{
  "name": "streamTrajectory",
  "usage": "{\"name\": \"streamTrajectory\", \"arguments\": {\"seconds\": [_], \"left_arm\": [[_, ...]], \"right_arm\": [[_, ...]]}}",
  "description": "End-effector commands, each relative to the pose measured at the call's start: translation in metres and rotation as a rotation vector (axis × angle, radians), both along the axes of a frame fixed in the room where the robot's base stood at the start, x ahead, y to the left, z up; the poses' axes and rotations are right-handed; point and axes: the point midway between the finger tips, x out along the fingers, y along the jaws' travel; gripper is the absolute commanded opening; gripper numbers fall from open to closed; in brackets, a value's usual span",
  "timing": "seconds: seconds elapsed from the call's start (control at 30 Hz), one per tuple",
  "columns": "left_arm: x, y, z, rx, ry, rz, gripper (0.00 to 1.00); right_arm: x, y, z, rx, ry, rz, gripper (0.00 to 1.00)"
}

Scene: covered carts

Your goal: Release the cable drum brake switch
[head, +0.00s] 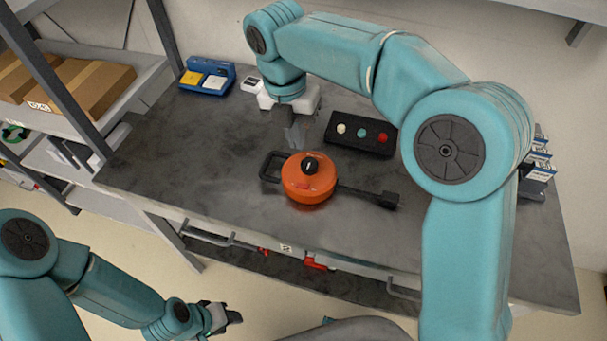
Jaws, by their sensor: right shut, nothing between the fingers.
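The orange cable drum (297,190) sits on the dark bench, with a black loop handle (268,170) on its left and a black bar (375,199) reaching out to its right. A black round knob with a white mark (310,165), seemingly the brake switch, is on top of the drum. My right gripper (292,139) points down just behind the drum, apart from the knob. Its fingers are shut and empty. My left gripper (232,318) hangs low in front of the bench, away from the drum; I cannot tell its finger state.
A black box with white, teal and red buttons (361,134) lies right of my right gripper. A blue tray (207,76) with yellow and white items stands at the back left. Cardboard boxes (82,88) fill a shelf at left. The bench's left part (175,150) is clear.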

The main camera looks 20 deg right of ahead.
Motion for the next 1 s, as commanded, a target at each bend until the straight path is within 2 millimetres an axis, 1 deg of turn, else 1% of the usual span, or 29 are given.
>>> {"name": "streamTrajectory", "arguments": {"seconds": [0.17, 0.4, 0.5, 0.6, 0.7, 0.8, 1.0], "left_arm": [[-0.001, 0.000, -0.002, 0.000, 0.001, 0.000, 0.43], [0.000, 0.000, -0.002, 0.000, 0.000, 0.000, 0.43], [0.000, 0.000, -0.001, 0.000, 0.001, 0.000, 0.43], [0.000, 0.000, 0.002, 0.000, 0.001, 0.000, 0.43], [0.000, 0.000, 0.003, 0.000, 0.001, 0.000, 0.43], [0.000, 0.000, 0.003, 0.000, 0.001, 0.000, 0.43], [0.000, 0.000, 0.003, 0.000, 0.001, 0.000, 0.43]], "right_arm": [[-0.002, -0.004, -0.029, -0.002, 0.005, -0.001, 0.00], [-0.003, -0.009, -0.081, -0.002, 0.006, -0.001, 0.00], [-0.004, -0.011, -0.099, -0.002, 0.005, -0.001, 0.00], [-0.005, -0.012, -0.114, 0.000, 0.003, -0.001, 0.00], [-0.005, -0.013, -0.125, -0.001, 0.002, -0.001, 0.00], [-0.006, -0.014, -0.131, -0.001, 0.000, -0.001, 0.00], [-0.006, -0.014, -0.134, 0.000, 0.000, -0.002, 0.00]]}}
